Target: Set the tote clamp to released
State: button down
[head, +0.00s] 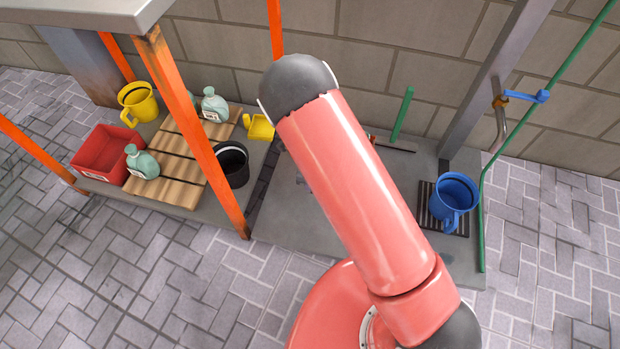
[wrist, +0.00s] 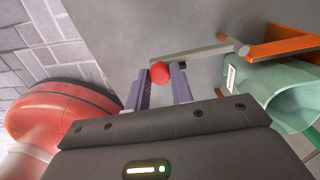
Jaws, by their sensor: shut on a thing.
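In the wrist view, a red ball knob (wrist: 159,71) sits between the purple fingertips of my gripper (wrist: 161,78), which is shut on it. The knob is at the left end of a grey lever bar (wrist: 205,53), which runs right to a round pivot beside orange parts (wrist: 280,46). I take this lever to be the tote clamp's handle. A pale teal container (wrist: 285,88) with a white label stands just right of my gripper, close to the orange parts. In the head view, my arm hides my gripper, the knob and most of the clamp.
In the head view, a blue bucket (head: 455,194) stands on a dark grate at right, near a blue-handled tap (head: 541,96). At left are a red bin (head: 101,153), a wooden pallet (head: 160,190), teal bottles (head: 214,105) and a black bucket (head: 231,163). Orange posts (head: 205,150) stand near.

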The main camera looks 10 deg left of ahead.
jog(key=c, duration=1.2)
grip_release()
jog(key=shift+a, duration=0.1)
jog(key=shift+r+p, duration=0.45)
jog(key=shift+r, duration=3.5)
jog(key=s+d+r+n+t+y, duration=0.15)
jog(key=d+r+n, duration=0.45)
jog(key=r, duration=0.7)
jog(key=s+d+r+n+y, duration=0.1)
jog(key=s+d+r+n, duration=0.15)
jog(key=d+r, duration=0.8)
jog(key=s+d+r+n+t+h, duration=0.2)
jog(key=s+d+r+n+t, duration=0.2)
jog(key=s+d+r+n, duration=0.6)
jog(key=s+r, duration=0.2)
jog(key=s, duration=0.1)
jog(key=shift+s, duration=0.35)
